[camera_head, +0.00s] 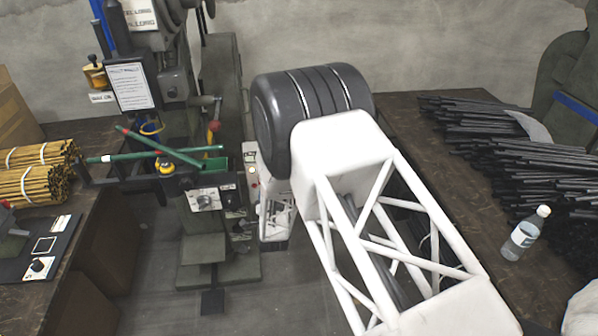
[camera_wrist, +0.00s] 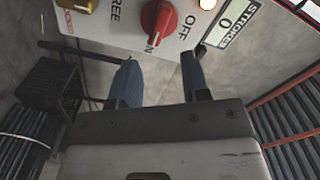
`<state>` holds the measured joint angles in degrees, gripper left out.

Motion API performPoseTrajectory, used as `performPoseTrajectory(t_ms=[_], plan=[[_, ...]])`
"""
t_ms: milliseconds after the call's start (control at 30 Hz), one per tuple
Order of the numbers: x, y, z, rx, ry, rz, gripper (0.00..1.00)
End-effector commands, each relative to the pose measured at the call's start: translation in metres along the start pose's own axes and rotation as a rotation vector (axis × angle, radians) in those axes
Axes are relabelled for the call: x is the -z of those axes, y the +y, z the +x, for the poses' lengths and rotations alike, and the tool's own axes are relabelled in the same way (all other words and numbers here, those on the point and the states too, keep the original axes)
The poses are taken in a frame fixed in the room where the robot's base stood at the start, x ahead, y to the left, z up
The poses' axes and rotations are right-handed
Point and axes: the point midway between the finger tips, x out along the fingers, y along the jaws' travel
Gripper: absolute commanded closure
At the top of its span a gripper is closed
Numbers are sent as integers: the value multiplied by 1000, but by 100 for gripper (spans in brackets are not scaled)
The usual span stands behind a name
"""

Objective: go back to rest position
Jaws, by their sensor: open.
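My gripper (camera_wrist: 160,75) is open in the wrist view, with its two blue-tipped fingers spread apart and nothing between them. Just beyond the fingers is a pale control panel (camera_wrist: 95,22) with a red rotary switch (camera_wrist: 160,18) marked ON and OFF. A counter label (camera_wrist: 226,22) reading 0 sits on the panel's right side. In the head view my white lattice arm reaches from the lower right up toward the press (camera_head: 205,195), and the fingers are hidden behind my arm's dark wrist drum. I cannot tell whether the fingers touch the panel.
A left bench holds bundled yellow rods (camera_head: 35,180). Green rods (camera_head: 165,145) lie across the press. The right bench (camera_head: 505,285) carries black rods (camera_head: 510,150) and a clear bottle (camera_head: 524,234). Open floor (camera_head: 150,290) lies in front of the press.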

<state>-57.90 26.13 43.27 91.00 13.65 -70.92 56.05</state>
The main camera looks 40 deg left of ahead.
Motion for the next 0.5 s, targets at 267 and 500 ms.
performPoseTrajectory(t_ms=[267, 500], plan=[[2, 0, 0, -2, 0, -1, 57], [33, -8, 5, -39, -1, -22, 57]])
